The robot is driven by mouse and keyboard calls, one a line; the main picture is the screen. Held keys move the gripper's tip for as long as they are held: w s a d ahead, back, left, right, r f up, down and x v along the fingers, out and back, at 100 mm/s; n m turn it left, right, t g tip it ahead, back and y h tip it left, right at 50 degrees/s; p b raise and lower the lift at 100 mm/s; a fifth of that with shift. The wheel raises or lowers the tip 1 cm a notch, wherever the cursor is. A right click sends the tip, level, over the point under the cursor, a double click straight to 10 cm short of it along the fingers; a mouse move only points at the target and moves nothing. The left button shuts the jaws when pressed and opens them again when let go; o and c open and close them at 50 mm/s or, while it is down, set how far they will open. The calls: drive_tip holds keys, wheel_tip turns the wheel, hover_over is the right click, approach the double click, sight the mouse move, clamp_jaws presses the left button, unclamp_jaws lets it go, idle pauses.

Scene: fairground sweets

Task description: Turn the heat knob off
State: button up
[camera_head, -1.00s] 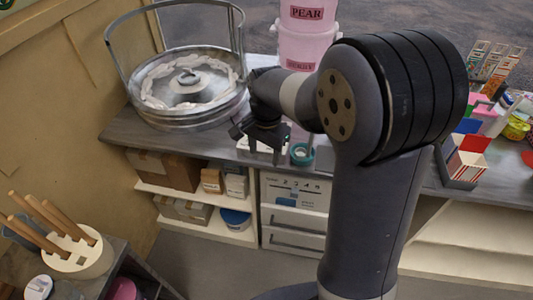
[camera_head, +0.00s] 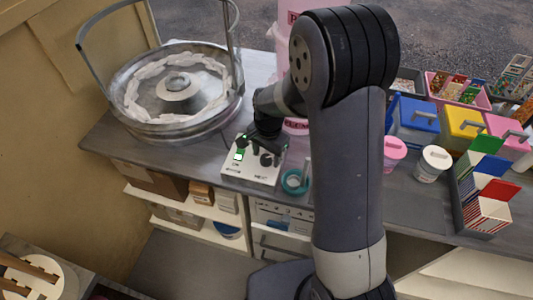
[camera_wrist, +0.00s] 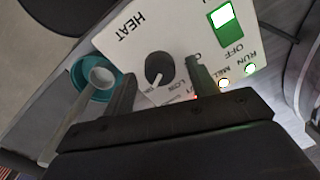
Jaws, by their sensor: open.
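The white control box (camera_head: 236,173) stands at the counter's front edge, right of the metal floss bowl. In the wrist view its panel (camera_wrist: 120,42) fills the upper middle, marked HEAT. The round black heat knob (camera_wrist: 158,66) has a white pointer mark toward the picture's bottom, near small lettering I cannot fully read. My gripper (camera_wrist: 161,68) is open, one finger on each side of the knob in the picture; I cannot tell if they touch it. In the head view my gripper (camera_head: 266,150) is at the box and partly hides the knob.
A green lit switch (camera_wrist: 227,22) and two glowing lamps (camera_wrist: 237,76) are right of the knob. A teal ring-shaped holder (camera_head: 295,182) stands right of the box. The metal bowl (camera_head: 150,125) is to the left. Tubs and striped cartons (camera_head: 488,212) stand to the right.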

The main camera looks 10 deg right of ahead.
drive_tip(key=shift+f, duration=0.3)
drive_tip(key=shift+c, duration=0.2)
drive_tip(key=c, duration=0.9)
